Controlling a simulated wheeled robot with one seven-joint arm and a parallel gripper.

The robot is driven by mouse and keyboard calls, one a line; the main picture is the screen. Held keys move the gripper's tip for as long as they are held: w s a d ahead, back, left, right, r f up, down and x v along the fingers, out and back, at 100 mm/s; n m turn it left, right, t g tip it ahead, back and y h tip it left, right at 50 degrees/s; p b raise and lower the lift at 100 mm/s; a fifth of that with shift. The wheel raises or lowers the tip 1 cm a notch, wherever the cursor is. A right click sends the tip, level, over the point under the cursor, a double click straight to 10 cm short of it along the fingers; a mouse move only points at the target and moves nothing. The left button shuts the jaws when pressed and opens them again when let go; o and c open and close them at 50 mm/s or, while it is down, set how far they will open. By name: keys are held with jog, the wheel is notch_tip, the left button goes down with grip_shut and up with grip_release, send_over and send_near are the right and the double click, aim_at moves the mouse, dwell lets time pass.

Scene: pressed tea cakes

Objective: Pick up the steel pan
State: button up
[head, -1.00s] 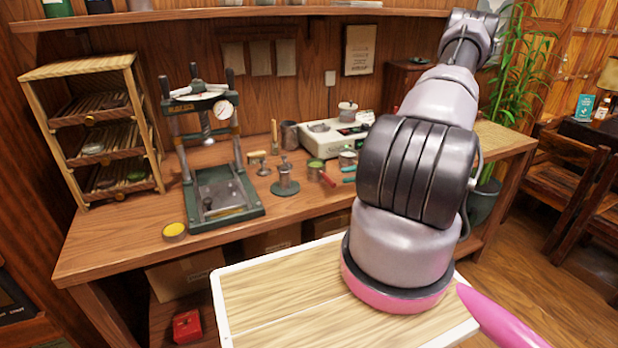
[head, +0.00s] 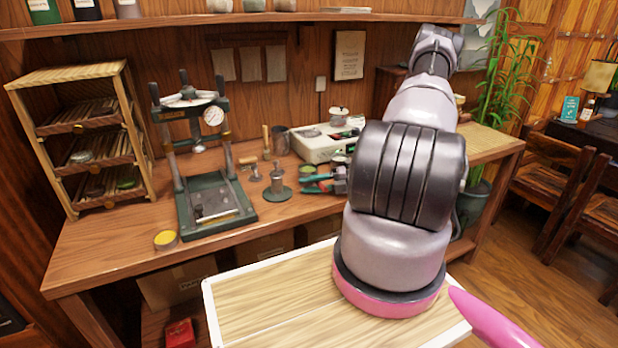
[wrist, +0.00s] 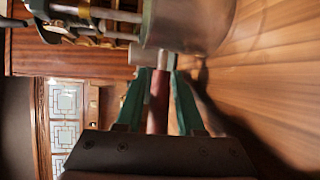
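The steel pan (wrist: 195,25) is at the top of the wrist view, a rounded, shiny body partly cut off by the frame. Its dark red handle (wrist: 158,105) runs down between the two green fingers of my gripper (wrist: 160,80). A gap shows on each side of the handle, so the fingers look open around it. In the head view the pan (head: 306,171) appears as a small round vessel with green inside, just beyond the fingertips of my gripper (head: 311,183). The handle is hidden there by my gripper.
A steel stand on a green base (head: 278,187) is left of my gripper. A green press (head: 215,205) stands farther left, beside a wooden rack (head: 75,125). The bench front (head: 130,255) is mostly clear.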

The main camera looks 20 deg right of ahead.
grip_shut()
dwell(1.4)
